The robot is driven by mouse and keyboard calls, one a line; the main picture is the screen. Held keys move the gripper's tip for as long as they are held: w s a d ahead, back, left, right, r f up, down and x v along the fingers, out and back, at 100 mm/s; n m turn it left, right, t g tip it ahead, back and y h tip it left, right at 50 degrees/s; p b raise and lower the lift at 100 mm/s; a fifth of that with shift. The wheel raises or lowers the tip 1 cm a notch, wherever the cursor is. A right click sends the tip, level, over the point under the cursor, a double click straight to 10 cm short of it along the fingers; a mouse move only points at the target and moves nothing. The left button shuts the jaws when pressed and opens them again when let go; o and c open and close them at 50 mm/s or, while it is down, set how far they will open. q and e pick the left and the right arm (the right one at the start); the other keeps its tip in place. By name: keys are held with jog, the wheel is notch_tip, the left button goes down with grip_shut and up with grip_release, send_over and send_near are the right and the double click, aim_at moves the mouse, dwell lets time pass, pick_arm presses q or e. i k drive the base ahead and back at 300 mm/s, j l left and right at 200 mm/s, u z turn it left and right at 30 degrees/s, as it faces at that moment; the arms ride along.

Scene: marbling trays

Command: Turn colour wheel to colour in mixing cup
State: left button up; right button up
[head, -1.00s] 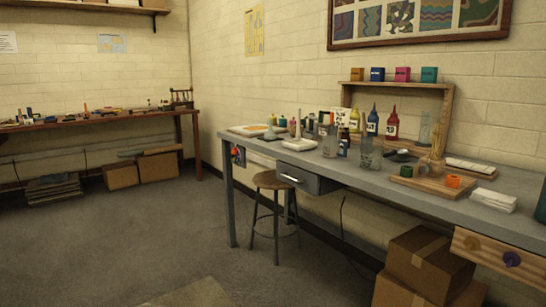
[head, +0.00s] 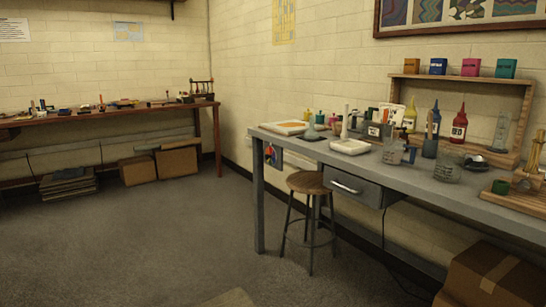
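No thing in view is clearly a colour wheel. A small red, orange and blue item (head: 271,155) hangs at the left end of the grey workbench (head: 330,157); it is too small to tell what it is. Clear cups stand on the bench: one (head: 392,153) right of the white tray, another (head: 447,167) nearer the front edge. I cannot tell which is the mixing cup, nor the colour in it. Neither of my grippers is in view.
A round stool (head: 309,183) stands before the bench, beside a grey drawer (head: 355,187). A cardboard box (head: 492,280) is under the bench at right. Red (head: 459,124) and blue bottles stand behind the cups. Open floor (head: 150,245) lies at left.

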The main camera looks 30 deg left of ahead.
aim_at(271, 155)
jog(key=i+j, duration=0.15)
jog(key=j, duration=0.3)
jog(key=i+j+z, duration=0.1)
jog(key=j, duration=0.35)
jog(key=i+j, duration=0.1)
jog(key=j, duration=0.35)
jog(key=i+j+z, duration=0.1)
jog(key=j, duration=0.35)
jog(key=i+j+z, duration=0.1)
jog(key=j, duration=0.35)
